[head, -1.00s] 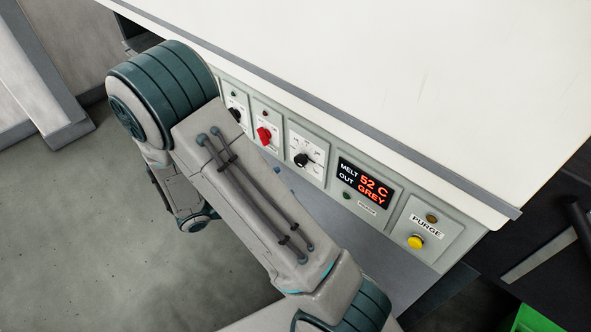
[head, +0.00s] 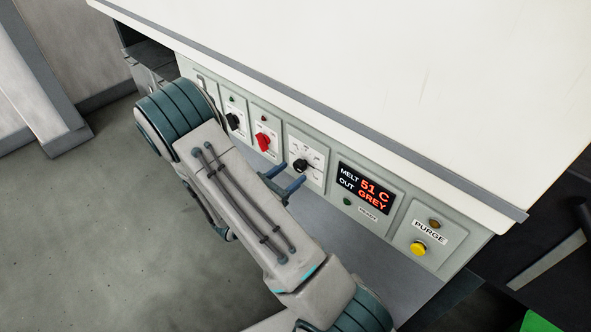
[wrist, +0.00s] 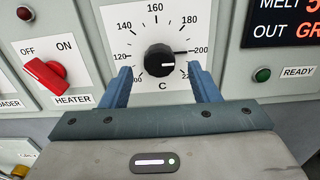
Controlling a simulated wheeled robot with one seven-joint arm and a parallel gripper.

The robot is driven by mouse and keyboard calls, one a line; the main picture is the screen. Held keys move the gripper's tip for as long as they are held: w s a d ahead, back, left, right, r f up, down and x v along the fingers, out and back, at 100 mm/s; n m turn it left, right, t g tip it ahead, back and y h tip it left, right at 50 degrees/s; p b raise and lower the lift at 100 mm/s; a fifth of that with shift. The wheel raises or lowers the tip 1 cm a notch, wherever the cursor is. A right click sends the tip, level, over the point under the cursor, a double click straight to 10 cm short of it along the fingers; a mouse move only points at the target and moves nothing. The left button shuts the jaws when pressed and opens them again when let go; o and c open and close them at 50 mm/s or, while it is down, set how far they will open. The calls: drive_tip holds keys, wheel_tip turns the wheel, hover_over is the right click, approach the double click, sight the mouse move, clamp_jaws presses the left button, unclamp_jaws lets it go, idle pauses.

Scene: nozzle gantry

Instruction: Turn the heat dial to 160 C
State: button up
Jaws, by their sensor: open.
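The heat dial (wrist: 160,60) is a round black knob on a white scale plate marked from about 100 to 220 C. My gripper (wrist: 161,70) is open, with one blue finger at the lower left of the knob and the other at the lower right. In the head view my gripper (head: 284,177) reaches toward the panel just below the dial. I cannot tell whether the fingers touch the knob.
Left of the dial is the red heater switch (wrist: 46,75), with a black knob (head: 234,121) farther left. Right of it are the display (head: 366,188), reading 51 C and GREY, the green ready lamp (wrist: 262,74) and the yellow purge button (head: 418,248). A white cover overhangs the panel.

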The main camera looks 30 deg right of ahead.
sight(297, 169)
drive_tip(key=shift+x, duration=1.65)
drive_tip(key=c, duration=1)
drive_tip(key=shift+a, duration=0.2)
drive_tip(key=shift+d, duration=0.15)
